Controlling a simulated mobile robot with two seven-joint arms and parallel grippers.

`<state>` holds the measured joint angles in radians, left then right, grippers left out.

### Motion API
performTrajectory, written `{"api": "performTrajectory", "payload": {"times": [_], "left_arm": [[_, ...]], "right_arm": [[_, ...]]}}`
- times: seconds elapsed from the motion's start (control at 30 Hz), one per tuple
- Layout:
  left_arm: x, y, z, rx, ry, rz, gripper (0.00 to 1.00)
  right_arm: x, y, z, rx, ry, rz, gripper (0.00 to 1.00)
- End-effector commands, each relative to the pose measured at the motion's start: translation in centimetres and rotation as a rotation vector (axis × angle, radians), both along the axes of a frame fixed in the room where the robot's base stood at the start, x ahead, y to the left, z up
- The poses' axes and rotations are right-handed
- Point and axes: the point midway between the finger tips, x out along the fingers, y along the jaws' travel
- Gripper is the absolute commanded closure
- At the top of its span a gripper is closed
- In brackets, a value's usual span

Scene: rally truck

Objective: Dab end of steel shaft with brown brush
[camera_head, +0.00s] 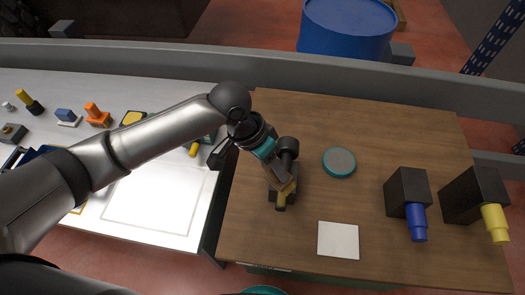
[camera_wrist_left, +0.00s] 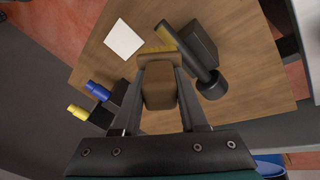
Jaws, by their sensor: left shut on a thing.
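My left gripper (camera_head: 282,180) reaches over the wooden table from the left. The steel shaft (camera_wrist_left: 188,48) is a grey bar with a wide dark knob at one end, lying against a black block (camera_wrist_left: 202,42). The bristles are close beside the shaft's far end; I cannot tell whether they touch. In the head view the knob (camera_head: 288,147) shows, and the gripper hides much of the shaft. My right gripper is not in view.
A round teal-rimmed tin (camera_head: 339,161) and a white square (camera_head: 338,240) are on the wooden table (camera_head: 400,130). Black blocks with a blue cylinder (camera_head: 416,222) and a yellow cylinder (camera_head: 495,223) stand at right. A white table (camera_head: 170,205) holds small parts at left. A blue barrel (camera_head: 345,28) stands behind.

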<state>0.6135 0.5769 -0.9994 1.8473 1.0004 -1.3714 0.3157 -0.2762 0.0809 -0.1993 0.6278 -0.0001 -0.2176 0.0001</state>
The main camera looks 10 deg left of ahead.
Motion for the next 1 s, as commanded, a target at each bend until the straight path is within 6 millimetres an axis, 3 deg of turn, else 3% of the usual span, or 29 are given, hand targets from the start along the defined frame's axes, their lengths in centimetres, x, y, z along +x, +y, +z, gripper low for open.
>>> {"api": "performTrajectory", "payload": {"times": [0.3, 0.67, 1.0], "left_arm": [[-0.3, -0.3, 0.0, -0.003, -0.002, -0.007, 1.00], [-0.3, -0.2, 0.3, -0.001, 0.001, -0.006, 1.00], [-0.3, -0.3, -3.4, -0.003, 0.000, -0.006, 1.00]], "right_arm": [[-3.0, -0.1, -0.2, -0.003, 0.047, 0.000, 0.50], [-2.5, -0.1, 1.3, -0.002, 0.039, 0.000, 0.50], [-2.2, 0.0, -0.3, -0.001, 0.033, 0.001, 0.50]]}}
